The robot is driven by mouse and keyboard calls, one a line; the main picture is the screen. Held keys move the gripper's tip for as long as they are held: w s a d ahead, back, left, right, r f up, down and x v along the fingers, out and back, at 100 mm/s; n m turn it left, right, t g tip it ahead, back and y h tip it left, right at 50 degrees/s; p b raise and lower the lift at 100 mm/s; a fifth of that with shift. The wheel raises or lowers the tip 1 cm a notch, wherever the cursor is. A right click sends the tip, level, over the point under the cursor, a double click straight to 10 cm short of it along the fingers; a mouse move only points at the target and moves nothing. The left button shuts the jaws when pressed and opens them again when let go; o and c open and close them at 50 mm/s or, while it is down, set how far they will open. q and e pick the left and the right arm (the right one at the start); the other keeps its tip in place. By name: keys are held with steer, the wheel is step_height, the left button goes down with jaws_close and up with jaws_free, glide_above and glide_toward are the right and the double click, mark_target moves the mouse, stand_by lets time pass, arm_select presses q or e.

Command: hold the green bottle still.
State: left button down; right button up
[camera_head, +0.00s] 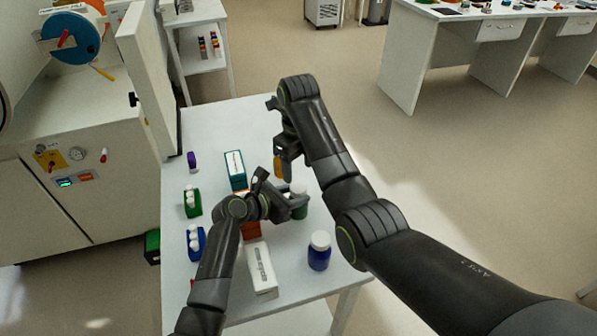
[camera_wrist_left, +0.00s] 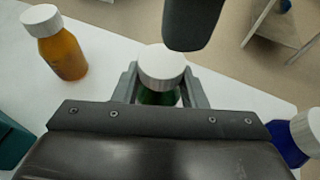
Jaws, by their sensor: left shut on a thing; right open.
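The green bottle (camera_head: 300,210) with a white cap stands near the right side of the white table. My left gripper (camera_head: 296,203) is shut around it from the left. In the left wrist view the bottle (camera_wrist_left: 158,97) sits between the two fingers (camera_wrist_left: 160,90), its cap above them and its lower part hidden. My right gripper (camera_head: 284,152) is open, higher up beyond the green bottle. An orange bottle (camera_head: 279,169) is partly hidden just below it; in the left wrist view this bottle (camera_wrist_left: 63,55) stands on the table, apart from the green one.
A blue bottle (camera_head: 319,255) with a white cap stands at the front right.

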mark_target(298, 188)
steer(key=shift+r+m, duration=0.45)
steer(key=shift+m, duration=0.15)
steer(key=shift+f, duration=3.8)
steer(key=c, duration=1)
steer(key=shift+a+n, duration=0.1)
steer(key=shift+n, duration=1.6)
steer(key=o, duration=1.1)
steer(key=shift+c, duration=0.2)
